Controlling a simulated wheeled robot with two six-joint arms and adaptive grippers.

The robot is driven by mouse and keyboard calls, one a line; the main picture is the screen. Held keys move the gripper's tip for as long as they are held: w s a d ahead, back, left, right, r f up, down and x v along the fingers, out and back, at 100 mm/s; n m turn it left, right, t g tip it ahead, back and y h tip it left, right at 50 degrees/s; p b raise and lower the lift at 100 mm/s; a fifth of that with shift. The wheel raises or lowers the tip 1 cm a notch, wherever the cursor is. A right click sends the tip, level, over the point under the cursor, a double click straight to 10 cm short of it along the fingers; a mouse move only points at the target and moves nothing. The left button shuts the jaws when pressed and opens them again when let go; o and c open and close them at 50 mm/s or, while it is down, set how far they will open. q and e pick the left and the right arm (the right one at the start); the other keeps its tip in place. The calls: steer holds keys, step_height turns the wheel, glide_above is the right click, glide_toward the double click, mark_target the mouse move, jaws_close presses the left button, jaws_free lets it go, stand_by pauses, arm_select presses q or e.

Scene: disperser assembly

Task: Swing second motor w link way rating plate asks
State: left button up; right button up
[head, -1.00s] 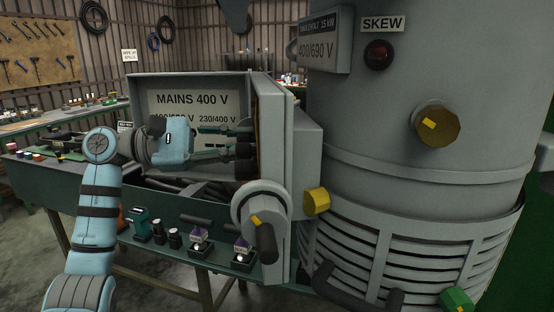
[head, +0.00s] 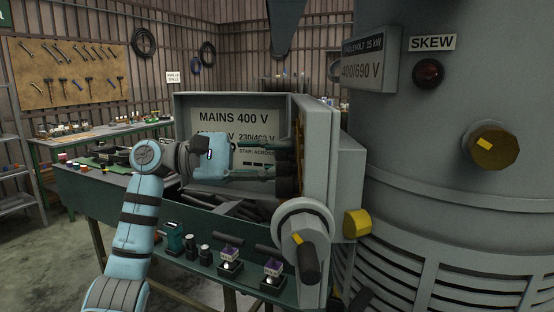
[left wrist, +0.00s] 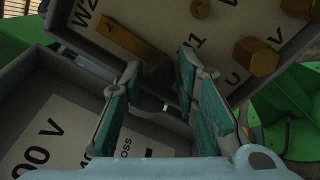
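The rating plate (head: 362,70) on the big grey motor housing (head: 440,210) reads 400/690 V. The open terminal box (head: 335,125) has a card (head: 225,118) reading MAINS 400 V, with a 230/400 V column and a star note. My left gripper (head: 277,160) reaches rightward into the box, its fingers near the dark posts of the terminal board. In the left wrist view the fingers (left wrist: 160,60) are spread, with a dark round post (left wrist: 162,72) beyond and between them. A brass link bar (left wrist: 118,38) lies just past the left finger on the board lettered W2, U1 and V (left wrist: 225,30). My right gripper is out of view.
Small parts (head: 228,262) stand on the green bench. A pegboard (head: 70,72) hangs behind.

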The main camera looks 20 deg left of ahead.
arm_select(q)
steer(key=shift+a, duration=0.1)
steer(key=v, duration=1.1)
steer(key=shift+s+a, duration=0.3)
